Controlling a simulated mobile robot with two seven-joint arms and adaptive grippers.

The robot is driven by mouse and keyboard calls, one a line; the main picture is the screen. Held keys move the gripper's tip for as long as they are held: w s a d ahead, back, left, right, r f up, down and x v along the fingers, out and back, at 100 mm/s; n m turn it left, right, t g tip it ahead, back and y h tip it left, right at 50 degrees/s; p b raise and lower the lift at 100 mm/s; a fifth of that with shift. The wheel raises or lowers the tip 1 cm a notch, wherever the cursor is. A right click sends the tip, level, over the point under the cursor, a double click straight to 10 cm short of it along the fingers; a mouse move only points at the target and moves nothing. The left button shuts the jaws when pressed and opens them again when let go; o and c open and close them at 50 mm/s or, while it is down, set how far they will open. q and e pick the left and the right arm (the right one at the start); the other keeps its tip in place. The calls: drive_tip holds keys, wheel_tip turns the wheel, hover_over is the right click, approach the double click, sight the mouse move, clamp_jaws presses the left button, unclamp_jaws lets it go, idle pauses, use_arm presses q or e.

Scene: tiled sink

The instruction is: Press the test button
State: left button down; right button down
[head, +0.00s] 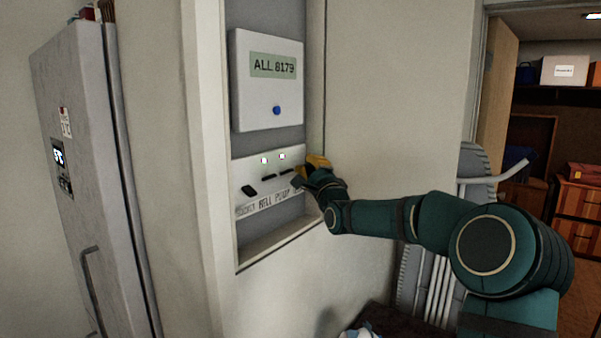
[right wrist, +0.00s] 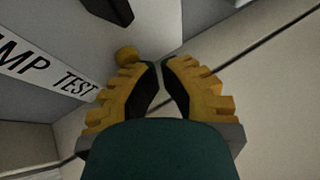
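The white switch panel (head: 262,182) sits in the wall recess, with a label strip reading "BELL" and "PUMP" in the head view. In the right wrist view the label "TEST" (right wrist: 76,84) shows at the left. A small round yellow knob (right wrist: 126,54), which looks like the test button, stands above that label, right beside the left fingertip. My right gripper (right wrist: 161,65) has yellow ridged fingers with their tips almost together and nothing between them. In the head view the right gripper (head: 306,172) is at the panel's right end and hides the test button. Whether it touches the knob I cannot tell. My left gripper is out of view.
A white box (head: 267,80) with a display reading "ALL 8179" and a blue button (head: 276,110) is above the panel. Black switches (head: 249,190) and two lit green lamps are on the panel. The recess frame (head: 205,130) borders it. A grey fridge (head: 90,160) stands left.

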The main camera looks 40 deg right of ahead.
drive_tip(key=shift+s+d, duration=0.15)
drive_tip(key=shift+s, duration=0.4)
drive_tip(key=s+b, duration=0.1)
drive_tip(key=s, duration=0.1)
drive_tip(key=s+d+b, duration=0.1)
drive_tip(key=s, duration=0.1)
drive_tip(key=shift+s+d, duration=0.2)
drive_tip(key=shift+s, duration=0.2)
idle(0.7)
